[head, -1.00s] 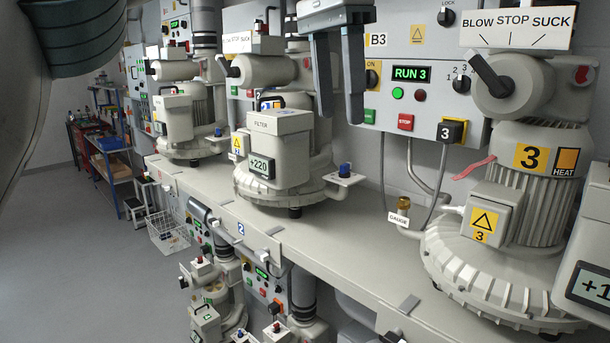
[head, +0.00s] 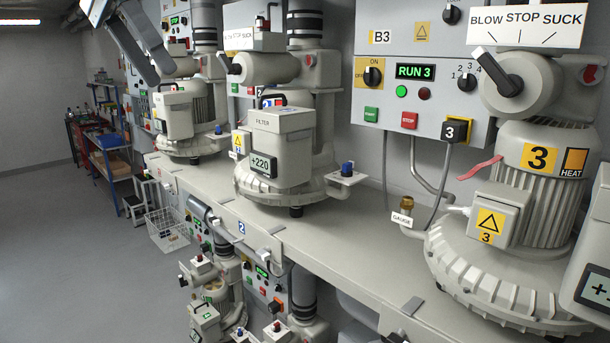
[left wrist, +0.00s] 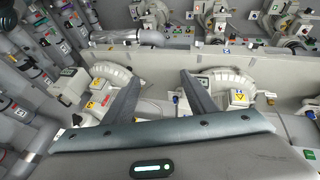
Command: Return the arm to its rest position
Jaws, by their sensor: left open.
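My left gripper (head: 160,74) is in the upper left of the head view, pointing down and slightly right. It is open and empty, apart from everything as far as I can tell, and overlaps the far machine's upper part in the picture. In the left wrist view, my left gripper (left wrist: 161,76) has its two fingers wide apart with nothing between them. My right gripper is in neither view.
A long bench (head: 335,255) carries blower 3 (head: 540,180) at right, a middle blower with a +220 display (head: 262,165) and a farther blower (head: 180,125). Control panel B3 (head: 425,70) reads RUN 3. Open floor (head: 75,250) lies at left, with a blue shelf (head: 110,145) beyond.

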